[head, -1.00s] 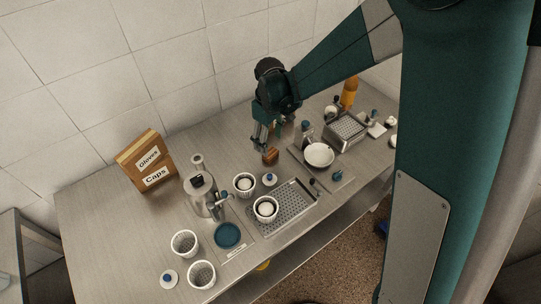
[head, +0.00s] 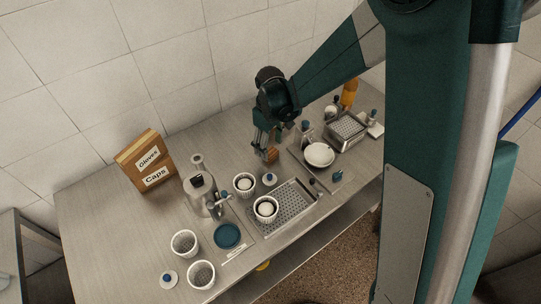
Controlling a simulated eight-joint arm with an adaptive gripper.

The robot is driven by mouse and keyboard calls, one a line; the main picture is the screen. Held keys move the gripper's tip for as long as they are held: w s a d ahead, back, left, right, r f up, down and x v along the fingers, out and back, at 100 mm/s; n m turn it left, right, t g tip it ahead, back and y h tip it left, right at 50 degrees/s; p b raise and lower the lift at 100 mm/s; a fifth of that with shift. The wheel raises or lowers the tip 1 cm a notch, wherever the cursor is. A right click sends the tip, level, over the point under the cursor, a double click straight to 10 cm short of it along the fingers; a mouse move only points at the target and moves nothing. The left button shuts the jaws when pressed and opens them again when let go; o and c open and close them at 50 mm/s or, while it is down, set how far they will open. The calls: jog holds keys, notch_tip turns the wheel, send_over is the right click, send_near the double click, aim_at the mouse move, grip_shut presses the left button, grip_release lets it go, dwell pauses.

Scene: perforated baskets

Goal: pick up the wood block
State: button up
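The wood block (head: 273,155) is a small brown block on the metal table, left of the white bowl. My gripper (head: 265,152) points down at the block, with its fingers close to it and partly overlapping it in the head view. The view is too small to tell whether the fingers touch the block or how far apart they are.
A white bowl (head: 319,154) and a perforated metal basket (head: 346,127) stand to the right.

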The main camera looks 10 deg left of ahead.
aim_at(271, 152)
jog(key=shift+d+f, duration=0.1)
jog(key=shift+f, duration=2.3)
jog(key=shift+c, duration=0.5)
jog(key=c, duration=0.9)
